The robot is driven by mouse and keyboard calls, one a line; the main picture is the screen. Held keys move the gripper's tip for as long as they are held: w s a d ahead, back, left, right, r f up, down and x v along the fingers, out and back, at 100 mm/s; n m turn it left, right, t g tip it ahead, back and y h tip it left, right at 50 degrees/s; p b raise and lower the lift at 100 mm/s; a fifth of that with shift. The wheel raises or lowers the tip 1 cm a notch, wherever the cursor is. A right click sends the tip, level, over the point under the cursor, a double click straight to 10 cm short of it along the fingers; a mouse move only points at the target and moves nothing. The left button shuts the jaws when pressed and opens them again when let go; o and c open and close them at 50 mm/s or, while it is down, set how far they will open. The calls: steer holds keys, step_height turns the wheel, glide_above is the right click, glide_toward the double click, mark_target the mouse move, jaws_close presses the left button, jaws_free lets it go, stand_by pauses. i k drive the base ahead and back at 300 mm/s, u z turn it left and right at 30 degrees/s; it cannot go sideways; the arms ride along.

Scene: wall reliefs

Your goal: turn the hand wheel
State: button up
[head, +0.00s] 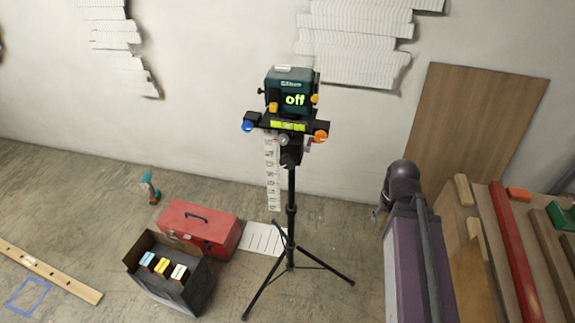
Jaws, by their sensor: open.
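A dark green laser device (290,92) stands on top of a black tripod (291,210), with a lit green "off" on its front. Several round knobs sit on the head: a blue one (248,126) at left, an orange one (321,136) at right and a grey one (284,140) below the yellow-green level vial (288,126). I cannot tell which of them is the hand wheel. My gripper (377,214) shows only as a small dark part beside my arm, well to the right of the tripod and apart from it. It is open; most of it is hidden.
A red toolbox (200,228), a black bin (150,299) with coloured blocks and a teal drill (150,188) are on the floor at left. A wooden board (475,120) leans on the wall. Planks and a red beam (512,250) fill the right side.

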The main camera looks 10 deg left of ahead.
mark_target(289, 162)
steer(key=k, duration=1)
steer(key=u, duration=0.95)
steer(key=i, duration=0.45)
steer(key=z, duration=0.35)
